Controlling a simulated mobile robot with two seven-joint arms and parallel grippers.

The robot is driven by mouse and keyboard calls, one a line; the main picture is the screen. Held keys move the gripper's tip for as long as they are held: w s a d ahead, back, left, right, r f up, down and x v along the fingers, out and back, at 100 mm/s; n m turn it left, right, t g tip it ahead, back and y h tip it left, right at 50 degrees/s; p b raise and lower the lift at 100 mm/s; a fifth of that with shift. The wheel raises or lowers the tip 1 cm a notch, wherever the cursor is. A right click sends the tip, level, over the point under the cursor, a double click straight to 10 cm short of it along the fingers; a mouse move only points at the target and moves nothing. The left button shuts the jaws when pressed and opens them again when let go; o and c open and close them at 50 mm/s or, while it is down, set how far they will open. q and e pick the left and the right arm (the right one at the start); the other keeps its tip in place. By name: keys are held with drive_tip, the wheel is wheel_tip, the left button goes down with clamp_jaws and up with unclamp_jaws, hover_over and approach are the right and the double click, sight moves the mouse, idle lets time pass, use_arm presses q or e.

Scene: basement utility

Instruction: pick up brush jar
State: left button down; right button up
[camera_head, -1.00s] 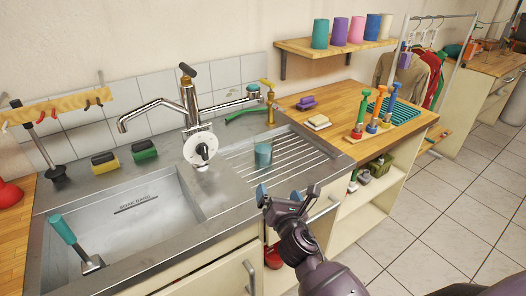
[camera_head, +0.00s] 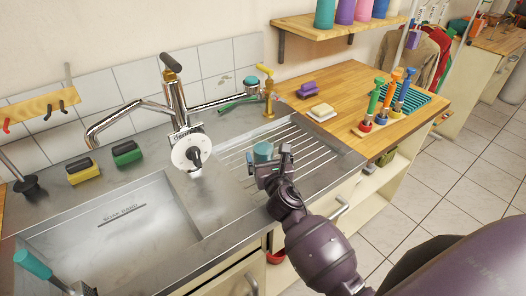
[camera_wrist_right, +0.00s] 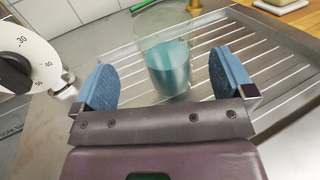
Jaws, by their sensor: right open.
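The brush jar (camera_head: 263,152) stands upright on the ribbed steel drainboard to the right of the sink. In the right wrist view the jar (camera_wrist_right: 167,68) looks like a clear glass with teal liquid in its lower part. My right gripper (camera_head: 271,162) is open, on the near side of the jar, and partly hides its lower part in the head view. In the wrist view its blue finger pads (camera_wrist_right: 165,82) stand wide apart, with the jar ahead between their directions. I cannot tell whether the jar is within the pads. My left gripper is not in view.
A white dial (camera_head: 190,152) and the tap (camera_head: 172,95) stand left of the jar. The sink basin (camera_head: 125,215) is further left. Soap (camera_head: 322,112) and a rack of upright tools (camera_head: 378,118) are on the wooden counter (camera_head: 335,85). The drainboard (camera_head: 305,155) around the jar is clear.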

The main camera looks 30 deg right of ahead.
sight(266, 145)
drive_tip(key=shift+x, duration=0.8)
drive_tip(key=shift+w+d+r, duration=0.15)
drive_tip(key=shift+w+d, duration=0.05)
drive_tip(key=shift+w, duration=0.3)
drive_tip(key=shift+x, duration=2.15)
drive_tip(key=shift+d+r, duration=0.1)
drive_tip(key=shift+r, duration=0.05)
drive_tip(key=shift+c, duration=0.3)
drive_tip(key=c, duration=1.4)
drive_tip(key=shift+c, duration=1.1)
drive_tip(key=shift+r, duration=0.1)
